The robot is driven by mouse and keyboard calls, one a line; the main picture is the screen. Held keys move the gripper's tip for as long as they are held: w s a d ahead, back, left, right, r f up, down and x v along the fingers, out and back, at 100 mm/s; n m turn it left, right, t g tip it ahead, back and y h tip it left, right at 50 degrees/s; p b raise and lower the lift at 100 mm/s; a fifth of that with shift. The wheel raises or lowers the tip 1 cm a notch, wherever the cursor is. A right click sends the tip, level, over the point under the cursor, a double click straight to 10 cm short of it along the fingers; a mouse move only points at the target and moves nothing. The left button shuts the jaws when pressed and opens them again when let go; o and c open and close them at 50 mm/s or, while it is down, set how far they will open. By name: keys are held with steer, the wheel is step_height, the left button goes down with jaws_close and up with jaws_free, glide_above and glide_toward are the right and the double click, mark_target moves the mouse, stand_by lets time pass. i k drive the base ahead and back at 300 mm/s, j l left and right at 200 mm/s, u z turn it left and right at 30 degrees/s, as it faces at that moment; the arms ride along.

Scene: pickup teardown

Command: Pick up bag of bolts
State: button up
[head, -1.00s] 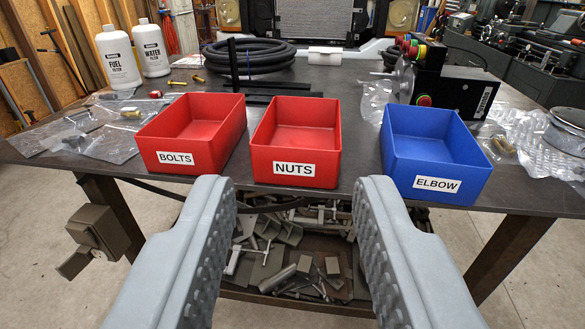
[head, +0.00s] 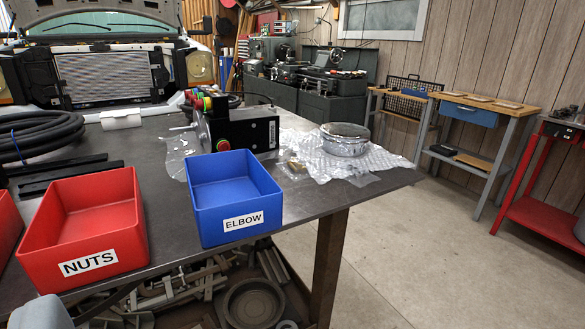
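No bag that I can identify as bolts is in the head view now. A clear plastic bag with small brass-coloured pieces (head: 296,164) lies right of the blue bin; what the pieces are is too small to tell. The blue bin labelled ELBOW (head: 236,205) and the red bin labelled NUTS (head: 85,222) stand at the table's front edge. The bolts bin's label is out of view. Only a grey piece of one finger of my gripper (head: 40,313) shows at the lower left, in front of the NUTS bin. The other finger is out of view.
The dark table (head: 330,198) ends at the right, with open floor (head: 430,250) beyond. A round metal part (head: 345,138) sits on bubble wrap. A black box device (head: 240,130) stands behind the blue bin. A coiled hose (head: 38,135) lies at left. Workbenches line the wall.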

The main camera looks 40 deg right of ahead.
mark_target(295, 168)
steer(key=i+j+z, duration=0.15)
steer(key=i, duration=0.25)
steer(key=i+j+z, duration=0.15)
steer(key=i, duration=0.25)
steer(key=i+j+z, duration=0.15)
steer(key=i+j, duration=0.15)
steer(key=i, duration=0.1)
